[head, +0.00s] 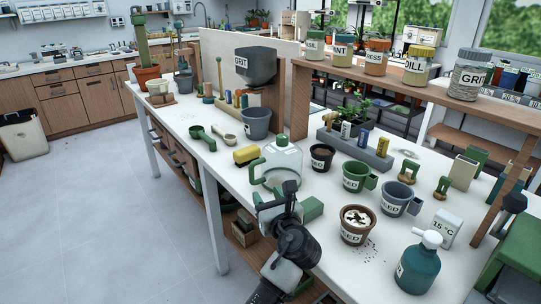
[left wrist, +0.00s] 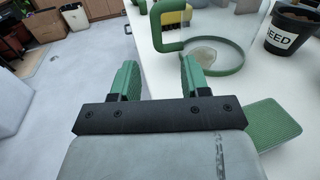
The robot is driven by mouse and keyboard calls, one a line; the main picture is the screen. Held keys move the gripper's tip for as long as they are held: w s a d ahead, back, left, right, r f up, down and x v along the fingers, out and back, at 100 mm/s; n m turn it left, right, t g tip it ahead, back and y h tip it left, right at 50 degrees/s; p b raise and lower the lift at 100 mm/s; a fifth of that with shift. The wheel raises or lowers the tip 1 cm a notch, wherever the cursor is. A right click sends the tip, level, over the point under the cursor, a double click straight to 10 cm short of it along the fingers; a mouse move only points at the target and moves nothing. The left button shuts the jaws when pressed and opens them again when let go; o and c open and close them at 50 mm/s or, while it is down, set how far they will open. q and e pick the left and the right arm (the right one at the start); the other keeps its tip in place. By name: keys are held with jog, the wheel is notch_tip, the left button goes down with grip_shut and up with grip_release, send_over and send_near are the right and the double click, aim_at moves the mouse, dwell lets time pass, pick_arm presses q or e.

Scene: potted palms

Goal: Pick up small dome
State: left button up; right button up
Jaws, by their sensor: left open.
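The small dome (head: 284,160) is a clear rounded cover with a green rim and a green loop handle on its left side. It stands on the white table near the front edge. In the left wrist view the dome (left wrist: 222,42) is ahead and to the right, its handle just beyond the right fingertip. My left gripper (head: 276,193) is at the table's edge, in front of the dome. In the left wrist view its green-padded fingers (left wrist: 160,78) are apart with nothing between them. In the head view the wrist partly hides the fingers. My right gripper is not in view.
A green block (head: 312,208) lies right of the left gripper. A seed pot (head: 356,226), a green pot (head: 356,176) and a dark pot (head: 321,157) stand right of the dome. The floor (head: 130,220) left of the table is clear.

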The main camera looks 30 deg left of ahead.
aim_at(253, 175)
pick_arm(q)
jog(key=x, duration=0.6)
jog(key=shift+w+a+r+b, duration=0.1)
jog(key=shift+a+b, duration=0.15)
jog(key=shift+b, duration=0.1)
jog(key=x, duration=0.4)
jog(key=shift+a+b, duration=0.2)
jog(key=shift+b, duration=0.1)
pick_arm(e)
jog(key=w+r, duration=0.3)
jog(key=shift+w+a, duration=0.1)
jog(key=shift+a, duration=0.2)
pick_arm(q)
grip_shut()
